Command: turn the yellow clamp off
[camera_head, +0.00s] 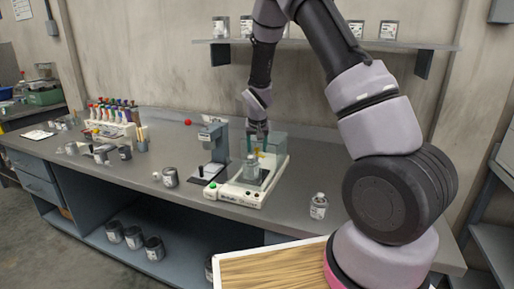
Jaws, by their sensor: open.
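A white-based machine (247,195) with a clear guard stands on the grey bench, a green button at its front left corner. A silver can (252,168) stands inside the guard. A small yellow part, which looks like the yellow clamp (264,154), shows beside the top of the can. Its exact position is too small to tell. My gripper (258,138) points down just above the can and the yellow part, open. I cannot tell whether its fingers touch the yellow part, and nothing shows held between them.
A grey stand device (211,152) is close left of the machine. A silver can (319,206) stands to the right, and a dark can (170,177) to the left. A rack of coloured bottles (112,117) is at the back left. A wall shelf (300,41) with cans hangs above.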

